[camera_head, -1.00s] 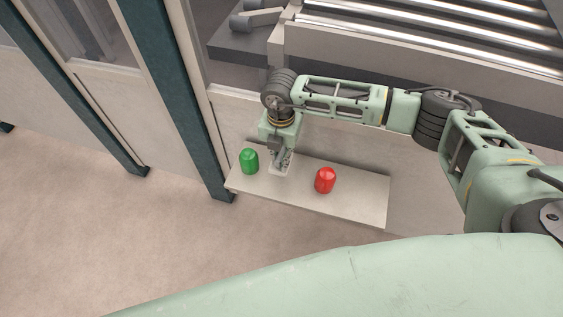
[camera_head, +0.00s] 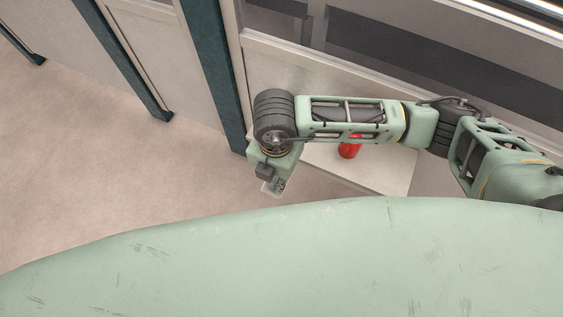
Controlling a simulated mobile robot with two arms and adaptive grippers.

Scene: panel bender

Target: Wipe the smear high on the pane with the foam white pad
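My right gripper (camera_head: 276,181) hangs from the arm that comes in from the right, pointing down in front of the left end of the shelf. It is shut on a small pale pad (camera_head: 268,188), which I take for the foam white pad; only its edge shows past the fingers. A pane (camera_head: 262,20) in a light frame shows at the top, partly cut off by the picture edge. I see no smear on the part in view. My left gripper is not in view.
A pale shelf (camera_head: 385,174) juts from the wall panel, partly under my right arm. A red rounded object (camera_head: 349,150) stands on it, half covered by the arm. A dark teal post (camera_head: 217,75) rises left of the shelf. The floor at left is clear.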

